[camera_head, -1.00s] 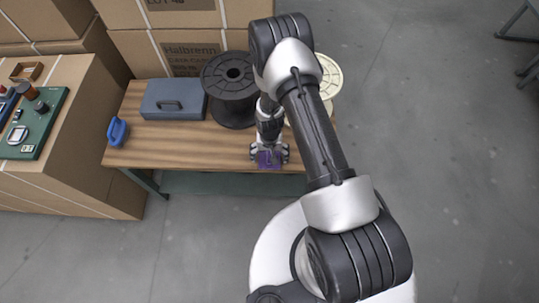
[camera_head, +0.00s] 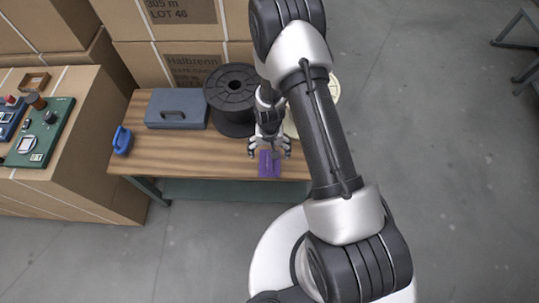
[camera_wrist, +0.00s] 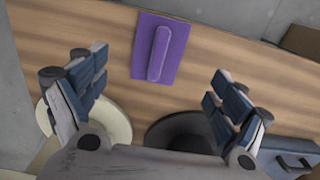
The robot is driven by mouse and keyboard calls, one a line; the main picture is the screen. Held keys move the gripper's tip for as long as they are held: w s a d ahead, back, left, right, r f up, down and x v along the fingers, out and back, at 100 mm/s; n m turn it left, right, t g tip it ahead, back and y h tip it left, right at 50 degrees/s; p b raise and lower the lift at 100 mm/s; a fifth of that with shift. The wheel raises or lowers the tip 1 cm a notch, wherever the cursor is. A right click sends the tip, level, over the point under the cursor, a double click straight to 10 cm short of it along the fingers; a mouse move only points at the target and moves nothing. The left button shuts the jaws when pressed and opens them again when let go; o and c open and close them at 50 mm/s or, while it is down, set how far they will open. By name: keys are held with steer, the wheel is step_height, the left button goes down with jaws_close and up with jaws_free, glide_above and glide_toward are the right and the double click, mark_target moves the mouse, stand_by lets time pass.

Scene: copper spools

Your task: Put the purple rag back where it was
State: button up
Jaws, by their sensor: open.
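The purple rag (camera_head: 269,164) lies flat on the wooden table (camera_head: 190,158), close to its front edge. A raised fold runs along its middle, clear in the wrist view, where the rag (camera_wrist: 172,48) lies beyond my fingertips. My gripper (camera_head: 269,148) is open and empty above the table, just behind and above the rag. In the wrist view the two fingers (camera_wrist: 155,85) are spread wide with nothing between them.
A black spool (camera_head: 232,88) and a pale spool (camera_head: 291,122), partly hidden by my arm, stand behind my gripper. A blue-grey case (camera_head: 176,108) and a blue object with a handle (camera_head: 122,140) are on the table's left. Stacked cartons (camera_head: 190,45) stand behind.

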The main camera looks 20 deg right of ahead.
step_height(320, 180, up, 31)
steer(key=s+n+t, duration=0.2)
steer(key=s+r+n+t, duration=0.1)
steer(key=s+r+t, duration=0.1)
steer(key=s+r, duration=1.2)
steer(key=s, duration=0.4)
steer(key=shift+d+r+n+t, duration=0.2)
steer(key=shift+d+n+t, duration=0.05)
steer(key=shift+n+t, duration=0.05)
